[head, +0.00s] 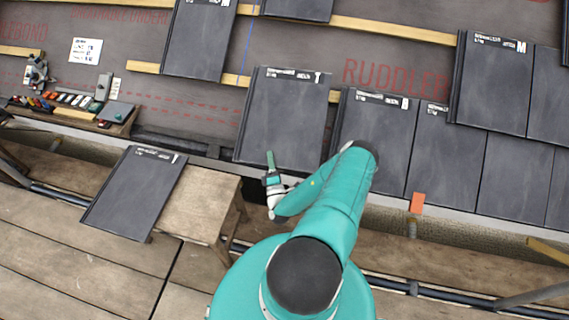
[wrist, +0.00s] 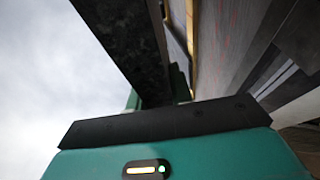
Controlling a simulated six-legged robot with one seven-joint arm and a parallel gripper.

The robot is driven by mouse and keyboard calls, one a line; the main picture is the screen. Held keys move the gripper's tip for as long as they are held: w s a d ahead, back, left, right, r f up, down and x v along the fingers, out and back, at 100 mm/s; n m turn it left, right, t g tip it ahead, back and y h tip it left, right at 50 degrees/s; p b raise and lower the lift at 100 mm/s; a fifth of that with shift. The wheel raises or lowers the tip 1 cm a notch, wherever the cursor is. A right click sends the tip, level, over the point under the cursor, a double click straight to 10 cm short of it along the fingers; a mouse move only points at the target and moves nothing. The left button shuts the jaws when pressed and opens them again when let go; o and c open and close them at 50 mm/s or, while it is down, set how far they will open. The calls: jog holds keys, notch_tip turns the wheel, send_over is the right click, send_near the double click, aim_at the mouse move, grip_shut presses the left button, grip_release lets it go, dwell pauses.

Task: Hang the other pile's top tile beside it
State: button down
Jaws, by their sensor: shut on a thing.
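A dark grey tile (head: 283,115) with a white printed strip along its top edge lies over the roof's lower batten. My gripper (head: 271,162) is at its lower edge and is shut on it. In the wrist view, the tile (wrist: 115,40) is a dark slab running up from the jaws. On its right in the head view is another dark tile (head: 377,135), with a narrow gap between them. Whether the held tile rests on the batten is unclear. Another tile (head: 135,192) lies on a wooden stand (head: 203,205) at the left.
More tiles (head: 490,85) cover the roof at right, and tiles (head: 200,38) lie higher up. A tool tray (head: 75,113) is at left. An orange tab (head: 417,202) sits at the eave. Planks and scaffold poles run along the front.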

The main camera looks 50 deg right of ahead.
aim_at(285, 164)
jog(key=shift+h, duration=0.7)
jog(key=s+d, duration=0.1)
jog(key=s+f, duration=0.1)
jog(key=s, duration=0.1)
jog(key=s+d, duration=0.1)
jog(key=shift+s+d+f, duration=0.2)
jog(key=shift+d+f, duration=0.1)
jog(key=shift+f, duration=0.05)
jog(key=w+d+f, duration=0.1)
jog(key=d+f, duration=0.3)
jog(key=f, duration=0.2)
jog(key=shift+w+f, duration=0.2)
jog(key=shift+w, duration=0.15)
jog(key=shift+d+f+m, duration=0.1)
jog(key=shift+m, duration=0.2)
dwell(0.5)
jog(key=shift+f, duration=0.1)
dwell(0.9)
jog(key=c, duration=1.2)
grip_release()
jog(key=shift+o, duration=0.2)
jog(key=shift+s+a+f, duration=0.1)
jog(key=shift+a, duration=0.2)
jog(key=v, duration=0.7)
